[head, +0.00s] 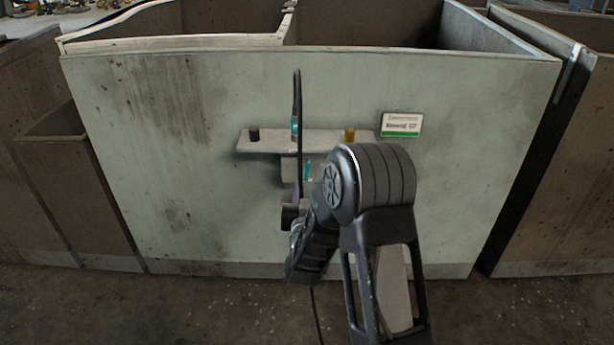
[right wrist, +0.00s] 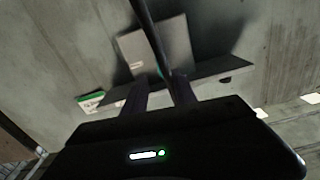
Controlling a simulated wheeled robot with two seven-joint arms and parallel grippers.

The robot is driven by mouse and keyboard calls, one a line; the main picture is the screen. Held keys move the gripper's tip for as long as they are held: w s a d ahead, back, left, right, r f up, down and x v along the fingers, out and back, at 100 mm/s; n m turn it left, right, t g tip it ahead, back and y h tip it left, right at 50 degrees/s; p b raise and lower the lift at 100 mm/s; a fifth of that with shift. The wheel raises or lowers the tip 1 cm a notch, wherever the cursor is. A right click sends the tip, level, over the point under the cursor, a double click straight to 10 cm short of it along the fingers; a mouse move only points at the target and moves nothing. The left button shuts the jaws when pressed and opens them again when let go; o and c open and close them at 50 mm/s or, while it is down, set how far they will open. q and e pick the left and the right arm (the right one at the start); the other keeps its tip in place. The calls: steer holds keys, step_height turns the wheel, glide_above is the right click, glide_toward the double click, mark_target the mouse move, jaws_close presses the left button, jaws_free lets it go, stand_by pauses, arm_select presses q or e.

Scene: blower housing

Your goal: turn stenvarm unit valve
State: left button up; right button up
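The unit is a grey ledge (head: 264,142) with a block below it, fixed to the front of a pale stained housing. A dark thin valve wheel or bar (head: 297,95), seen nearly edge-on, stands upright in front of it. It also shows in the right wrist view (right wrist: 148,30), running down to the fingers. My right gripper (head: 297,194) is close in front of the unit, largely hidden by my arm. In the wrist view its fingers (right wrist: 160,92) stand apart with a gap. The bar's lower end is by the right-hand finger; I cannot tell whether they touch. My left gripper is out of view.
A white and green label (head: 401,124) is on the housing (head: 180,170), right of the unit; its text is blurred. A black knob (head: 253,134) and an orange knob (head: 349,135) sit on the ledge. Brown panels flank the housing.

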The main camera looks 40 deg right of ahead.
mark_target(307, 171)
steer(key=x, duration=0.8)
steer(key=shift+f+b, duration=0.1)
steer(key=shift+b, duration=0.3)
steer(key=shift+c, duration=0.5)
steer(key=shift+a, duration=0.1)
jaws_close()
